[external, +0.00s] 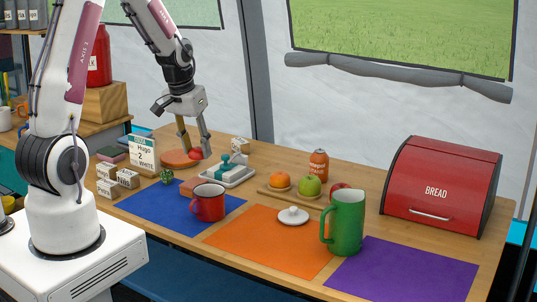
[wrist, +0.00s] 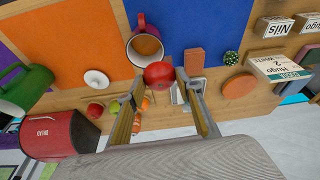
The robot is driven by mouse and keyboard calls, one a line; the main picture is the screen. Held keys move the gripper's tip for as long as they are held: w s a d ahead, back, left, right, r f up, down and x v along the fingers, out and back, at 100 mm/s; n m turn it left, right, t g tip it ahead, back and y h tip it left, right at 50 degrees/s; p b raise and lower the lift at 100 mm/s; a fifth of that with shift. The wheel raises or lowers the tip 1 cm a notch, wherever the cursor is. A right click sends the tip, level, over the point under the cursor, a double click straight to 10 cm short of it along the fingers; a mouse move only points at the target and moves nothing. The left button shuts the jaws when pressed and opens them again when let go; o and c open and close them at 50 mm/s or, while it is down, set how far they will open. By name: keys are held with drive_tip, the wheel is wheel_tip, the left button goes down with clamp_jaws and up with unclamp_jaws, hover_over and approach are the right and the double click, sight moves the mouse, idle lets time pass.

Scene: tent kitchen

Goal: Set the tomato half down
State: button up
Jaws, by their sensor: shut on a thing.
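The red tomato half (external: 195,154) is between the fingertips of my gripper (external: 197,148), toward the back left of the wooden table. In the wrist view the tomato half (wrist: 159,74) shows at the ends of the two fingers of my gripper (wrist: 160,80), which are shut on it. It appears above the table; the exact gap below it cannot be told. In the external view it overlaps the right edge of a round terracotta disc (external: 174,160). In the wrist view the disc (wrist: 239,85) lies apart, to the right.
A grey and teal device (external: 229,174) stands right of the gripper. A red mug (external: 208,203), small cactus (external: 166,175), name blocks (external: 128,178), fruit board (external: 268,190), green pitcher (external: 345,224) and red bread box (external: 445,190) stand around. The blue mat (external: 150,205) has bare room.

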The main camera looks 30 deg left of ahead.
drive_tip(key=shift+m, duration=0.4)
drive_tip(key=shift+w+d+r, duration=0.1)
drive_tip(key=shift+d+r, duration=0.2)
drive_tip(key=shift+d, duration=0.35)
drive_tip(key=shift+w+d+r, duration=0.1)
drive_tip(key=shift+d+r, duration=0.25)
drive_tip(key=shift+d, duration=0.25)
drive_tip(key=shift+w+d+r, duration=0.1)
drive_tip(key=shift+d+r, duration=0.2)
drive_tip(key=shift+d, duration=0.35)
drive_tip(key=s+f, duration=0.4)
drive_tip(key=f, duration=0.1)
drive_tip(key=shift+s+f, duration=0.35)
drive_tip(key=shift+a, duration=0.1)
drive_tip(key=shift+a+f, duration=0.1)
drive_tip(key=shift+a, duration=0.25)
drive_tip(key=w+a+f+n, duration=0.1)
drive_tip(key=w+a, duration=0.1)
drive_tip(key=a, duration=0.4)
drive_tip(key=w+a+f+n, duration=0.1)
drive_tip(key=w+a, duration=0.2)
drive_tip(key=a, duration=0.3)
drive_tip(key=shift+f+n+y, duration=0.3)
drive_tip(key=shift+f+n, duration=0.05)
drive_tip(key=shift+n, duration=0.05)
